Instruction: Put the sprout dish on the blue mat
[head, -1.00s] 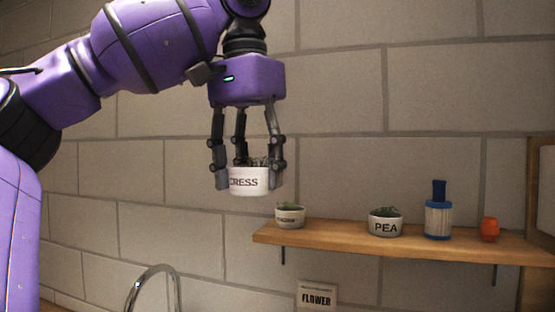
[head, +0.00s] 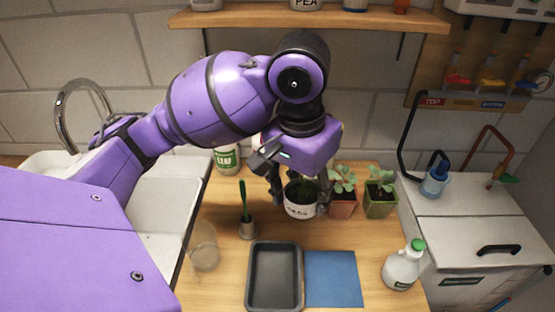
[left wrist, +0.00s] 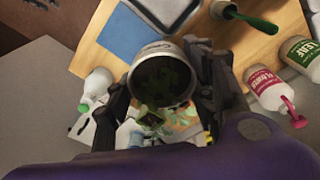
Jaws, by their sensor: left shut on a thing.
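My left gripper (head: 299,198) is shut on a small white dish (head: 299,211) of dark greens, with its fingers on either side. Its lettering read CRESS a second ago and is small and blurred now. The dish looks upright, behind the tray and mat; its exact height above the counter is hard to tell. In the left wrist view the dish (left wrist: 160,50) fills the middle between the fingers. The blue mat (head: 334,279) lies bare on the wooden counter, right of the dark tray; it also shows in the left wrist view (left wrist: 122,37). My right gripper is not in view.
The dark tray (head: 275,242) lies beside the mat. Two potted seedlings (head: 342,208) (head: 381,208) stand right of the dish. A white bottle with a green cap (head: 401,270) stands right of the mat. A brush holder (head: 247,230) and clear beaker (head: 204,248) stand left.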

